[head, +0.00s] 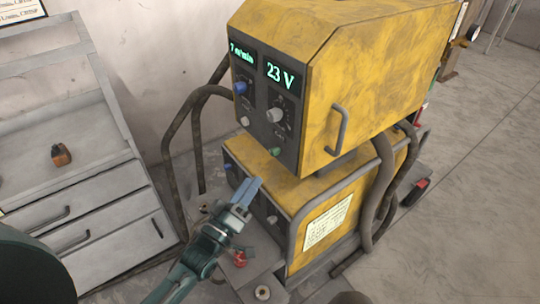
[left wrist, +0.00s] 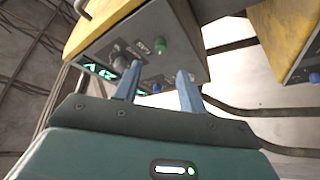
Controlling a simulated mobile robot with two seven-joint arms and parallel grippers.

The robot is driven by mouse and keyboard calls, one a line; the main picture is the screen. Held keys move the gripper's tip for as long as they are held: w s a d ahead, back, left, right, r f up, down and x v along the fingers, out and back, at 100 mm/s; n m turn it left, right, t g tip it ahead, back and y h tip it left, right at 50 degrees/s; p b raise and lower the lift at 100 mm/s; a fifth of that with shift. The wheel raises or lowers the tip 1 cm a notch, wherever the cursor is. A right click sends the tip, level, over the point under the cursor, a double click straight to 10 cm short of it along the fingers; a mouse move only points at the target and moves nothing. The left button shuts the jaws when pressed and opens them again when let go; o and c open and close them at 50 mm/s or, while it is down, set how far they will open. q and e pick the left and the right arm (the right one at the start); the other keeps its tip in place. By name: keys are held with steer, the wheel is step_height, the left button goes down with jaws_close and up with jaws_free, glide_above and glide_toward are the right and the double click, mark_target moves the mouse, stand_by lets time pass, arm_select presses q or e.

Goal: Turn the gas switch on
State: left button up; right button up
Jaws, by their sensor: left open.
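The yellow welding machine (head: 380,80) has a grey front panel with lit green readouts. The panel carries a blue knob (head: 240,88), a large grey dial (head: 275,115), a small pale knob (head: 245,121) and a green knob (head: 275,151). My left gripper (head: 248,190) is in front of the lower yellow unit, below the upper panel, and partly hides the lower unit's front. In the left wrist view the gripper (left wrist: 157,84) is open and empty, with the green knob (left wrist: 160,45) beyond its fingers.
The lower yellow unit (head: 315,195) has a grey frame and thick dark hoses (head: 383,185) alongside. A red knob-like part (head: 240,259) sits on the base below my gripper. A grey drawer cabinet (head: 110,220) stands left, holding a small brown object (head: 61,154). Floor at right is clear.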

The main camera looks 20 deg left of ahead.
mark_target(271, 153)
arm_select(q)
steer(key=p+x, duration=0.1)
steer(key=x, duration=0.8)
steer(key=shift+w+d, duration=0.1)
steer(key=shift+w, duration=0.15)
steer(key=shift+c, duration=0.3)
jaws_close()
